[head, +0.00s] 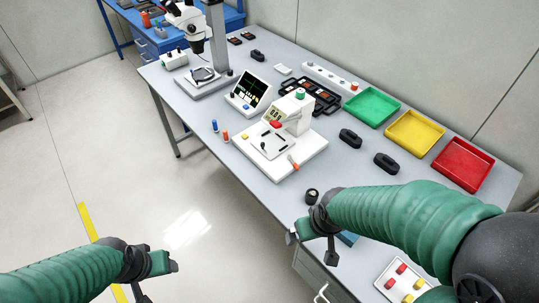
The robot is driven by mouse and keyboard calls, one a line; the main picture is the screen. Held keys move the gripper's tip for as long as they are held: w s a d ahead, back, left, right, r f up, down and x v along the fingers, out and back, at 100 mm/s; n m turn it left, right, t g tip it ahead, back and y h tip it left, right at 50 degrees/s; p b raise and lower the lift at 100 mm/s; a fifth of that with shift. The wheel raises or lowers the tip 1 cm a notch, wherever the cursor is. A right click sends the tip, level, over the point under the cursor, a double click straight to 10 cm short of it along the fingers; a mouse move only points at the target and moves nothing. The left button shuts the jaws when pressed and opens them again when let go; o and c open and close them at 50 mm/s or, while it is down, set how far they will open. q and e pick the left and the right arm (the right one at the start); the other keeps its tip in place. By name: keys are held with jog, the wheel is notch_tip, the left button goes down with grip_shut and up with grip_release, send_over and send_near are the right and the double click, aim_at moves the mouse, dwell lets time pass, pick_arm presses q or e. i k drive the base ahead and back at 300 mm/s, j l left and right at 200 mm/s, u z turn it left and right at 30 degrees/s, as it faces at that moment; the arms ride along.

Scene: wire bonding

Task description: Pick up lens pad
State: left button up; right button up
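I cannot tell for sure which item is the lens pad. A small blue flat item (348,238) lies on the grey table, partly hidden behind my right wrist. A small white flat piece (283,69) lies near the back of the table. My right gripper (312,246) is over the table's front edge, with its fingers apart and nothing between them. My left gripper (158,280) is over the floor, left of the table and clear of it. Its fingers are apart and it looks empty.
On the table (330,170) stand a white bonding machine (280,140), a screen (248,95), a microscope (200,40), green (371,122), yellow (414,147) and red trays (463,181), dark cases (386,163) and a white tray (385,283) with coloured blocks. A small black roll (312,195) lies near the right gripper.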

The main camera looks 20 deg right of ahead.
aim_at(216, 130)
jog(key=i+j+z, duration=0.15)
jog(key=i+j, duration=0.5)
jog(key=i+j+z, duration=0.15)
jog(key=i+j, duration=0.55)
jog(key=i+j+z, duration=0.15)
jog(key=i+j, duration=0.45)
jog(key=j, duration=0.15)
